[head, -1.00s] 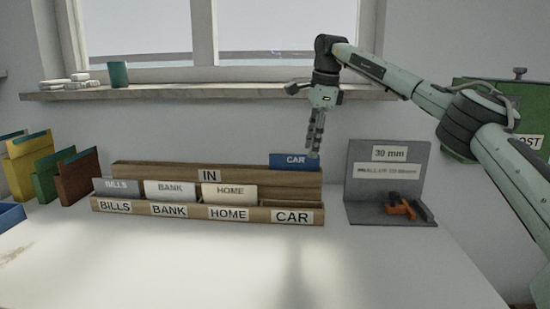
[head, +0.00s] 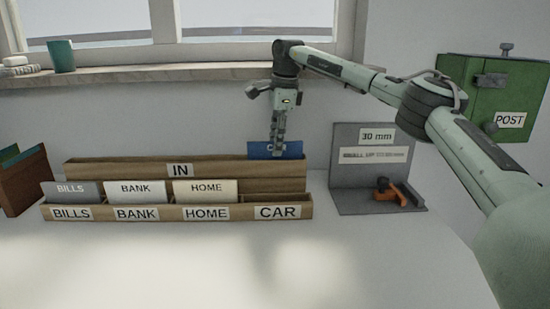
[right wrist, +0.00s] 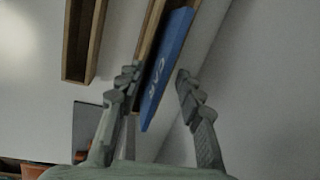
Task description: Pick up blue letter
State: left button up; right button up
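The blue letter (head: 262,151), marked CAR, stands upright in the right end of the wooden IN rack (head: 120,172). My right gripper (head: 276,150) is over the letter's top edge and hides part of its label. In the right wrist view the blue letter (right wrist: 167,68) reaches in between the two spread fingers (right wrist: 156,98), closer to the left finger. Whether that finger touches it I cannot tell. My left gripper is not in view.
The front rack holds BILLS (head: 72,191), BANK (head: 136,192) and HOME (head: 206,191) cards; its CAR slot (head: 277,212) looks empty. A grey gauge stand (head: 345,185) with an orange part (head: 388,191) is at right. A green POST box (head: 492,95) hangs behind my arm.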

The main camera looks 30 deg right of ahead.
jog(key=shift+w+f, duration=0.1)
jog(key=shift+f, duration=0.25)
jog(key=shift+c, duration=0.2)
jog(key=shift+a, duration=0.1)
grip_shut()
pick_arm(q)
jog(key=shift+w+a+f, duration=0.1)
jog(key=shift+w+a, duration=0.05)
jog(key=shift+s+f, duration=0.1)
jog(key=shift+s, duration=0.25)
